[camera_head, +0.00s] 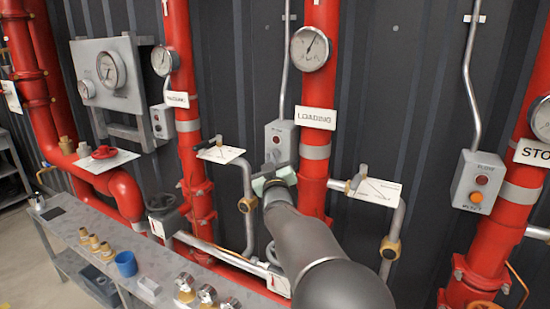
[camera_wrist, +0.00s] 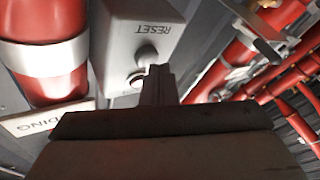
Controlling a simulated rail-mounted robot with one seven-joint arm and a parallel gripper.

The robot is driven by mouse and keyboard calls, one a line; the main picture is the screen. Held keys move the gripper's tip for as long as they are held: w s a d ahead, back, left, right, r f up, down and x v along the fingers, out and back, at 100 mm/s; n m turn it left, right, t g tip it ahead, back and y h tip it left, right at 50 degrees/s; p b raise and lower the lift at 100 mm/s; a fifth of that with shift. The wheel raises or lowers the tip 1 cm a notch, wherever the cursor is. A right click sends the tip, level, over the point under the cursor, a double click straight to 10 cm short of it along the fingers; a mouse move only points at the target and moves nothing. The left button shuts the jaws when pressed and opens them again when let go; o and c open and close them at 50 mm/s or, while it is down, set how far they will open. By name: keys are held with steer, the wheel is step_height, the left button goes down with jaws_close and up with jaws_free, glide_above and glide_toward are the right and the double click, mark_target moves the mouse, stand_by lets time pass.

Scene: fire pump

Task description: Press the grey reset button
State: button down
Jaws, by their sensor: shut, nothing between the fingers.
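A light grey box (camera_wrist: 125,20) marked RESET appears upside down in the wrist view. I cannot tell which one is the button. The same box (camera_head: 280,130) is on the wall left of the LOADING pipe in the head view. My gripper (camera_wrist: 158,70) is shut and empty, its tips beside the two knobs. I cannot tell whether they touch. In the head view my wrist and arm partly cover the area below the box.
Red pipes flank the box; the LOADING pipe (camera_head: 315,170) is close on its right. A valve with a white plate (camera_head: 220,154) is to the left, another plate (camera_head: 375,190) to the right. A bench (camera_head: 75,215) with fittings and a blue cup (camera_head: 126,263) stands lower left.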

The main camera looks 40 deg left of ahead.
steer(key=shift+s+d, duration=0.1)
steer(key=shift+s, duration=0.4)
steer(key=shift+s+b, duration=0.1)
steer(key=shift+b, duration=0.25)
steer(key=s+b, duration=0.2)
steer(key=s, duration=0.1)
steer(key=s+b, duration=0.1)
steer(key=shift+s+d, duration=0.25)
steer(key=shift+s, duration=0.15)
stand_by(0.3)
